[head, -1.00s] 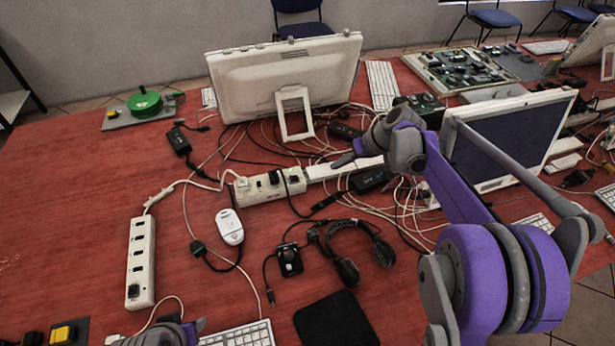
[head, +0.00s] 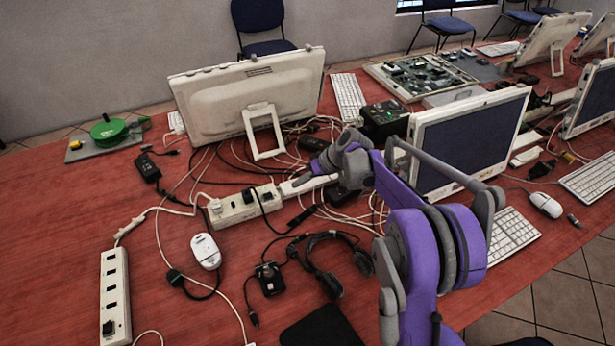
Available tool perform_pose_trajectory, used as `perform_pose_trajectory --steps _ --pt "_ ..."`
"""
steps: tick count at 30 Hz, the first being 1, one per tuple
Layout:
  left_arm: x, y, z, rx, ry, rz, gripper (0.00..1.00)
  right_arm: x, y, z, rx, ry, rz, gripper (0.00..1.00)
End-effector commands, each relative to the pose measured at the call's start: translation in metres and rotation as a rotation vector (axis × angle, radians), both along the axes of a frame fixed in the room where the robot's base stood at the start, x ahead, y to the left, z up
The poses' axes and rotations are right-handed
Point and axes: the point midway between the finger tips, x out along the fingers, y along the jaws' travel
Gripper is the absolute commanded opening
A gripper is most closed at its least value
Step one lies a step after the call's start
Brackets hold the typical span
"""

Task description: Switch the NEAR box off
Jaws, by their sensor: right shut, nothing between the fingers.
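Two white multi-socket boxes lie on the red table. The nearer box (head: 115,290) is at the lower left, with a row of dark sockets and a black switch (head: 107,328) at its front end. I cannot tell which way the switch is set. The farther box (head: 235,207) lies near the middle, with plugs in it. My right gripper (head: 306,177) is shut and empty. It points left, over or beside the right end of the farther box, well away from the nearer one. I cannot tell whether it touches anything. My left gripper is out of view.
A white mouse (head: 206,251), a black device (head: 270,279) and a headset (head: 325,262) lie between the nearer box and my right arm. Cables tangle below the monitor (head: 248,98). A green reel (head: 107,130) stands at the back left. The table's left part is mostly clear.

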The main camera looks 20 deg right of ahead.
Motion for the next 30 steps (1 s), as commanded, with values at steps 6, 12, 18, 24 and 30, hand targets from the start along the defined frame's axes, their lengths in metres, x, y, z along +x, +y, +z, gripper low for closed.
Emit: perform_pose_trajectory --steps 6,12,18,24,30 --pt "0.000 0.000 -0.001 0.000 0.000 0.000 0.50 0.013 0.028 -0.025 0.000 -0.001 0.004 0.00" --pt "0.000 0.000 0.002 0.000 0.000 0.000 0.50 0.011 0.051 -0.020 -0.001 0.000 0.002 0.00" --pt "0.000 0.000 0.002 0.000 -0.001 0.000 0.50 0.011 0.057 -0.020 0.000 0.000 0.000 0.00" --pt "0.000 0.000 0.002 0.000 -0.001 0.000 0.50 0.011 0.057 -0.020 0.000 0.000 0.000 0.00" --pt "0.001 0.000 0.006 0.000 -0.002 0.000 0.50 0.011 0.065 -0.016 -0.062 -0.001 0.004 0.00"
